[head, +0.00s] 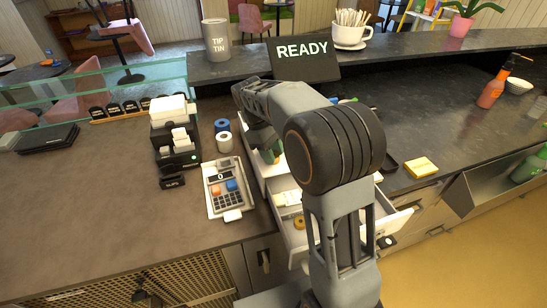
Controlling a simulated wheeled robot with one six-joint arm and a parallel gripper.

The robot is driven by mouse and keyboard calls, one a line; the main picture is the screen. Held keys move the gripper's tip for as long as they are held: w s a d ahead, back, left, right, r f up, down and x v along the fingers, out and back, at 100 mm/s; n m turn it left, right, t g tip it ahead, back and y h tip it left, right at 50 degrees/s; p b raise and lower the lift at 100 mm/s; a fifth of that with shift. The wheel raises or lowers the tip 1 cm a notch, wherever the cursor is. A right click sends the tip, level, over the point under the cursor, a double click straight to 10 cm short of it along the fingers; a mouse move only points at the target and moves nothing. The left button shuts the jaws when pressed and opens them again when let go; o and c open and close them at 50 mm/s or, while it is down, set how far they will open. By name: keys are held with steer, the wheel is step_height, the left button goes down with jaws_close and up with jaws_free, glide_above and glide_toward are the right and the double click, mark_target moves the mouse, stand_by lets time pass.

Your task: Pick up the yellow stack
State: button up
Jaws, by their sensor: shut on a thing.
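A yellow stack (421,167), like a pad of notes, lies on the dark counter to the right of my arm, well apart from my gripper. My gripper (266,147) points down over the open drawer area, left of my large arm joint. It is shut on a small green thing (271,155), mostly hidden by the gripper, so I cannot tell what it is.
An open white drawer (287,232) holds small items under my arm. A calculator (227,189), blue and white rolls (223,134) and a receipt printer (174,140) stand at left. A READY screen (303,57) stands behind. Bare counter surrounds the yellow stack.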

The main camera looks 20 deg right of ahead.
steer(key=c, duration=0.3)
steer(key=shift+r, duration=0.1)
steer(key=shift+c, duration=0.2)
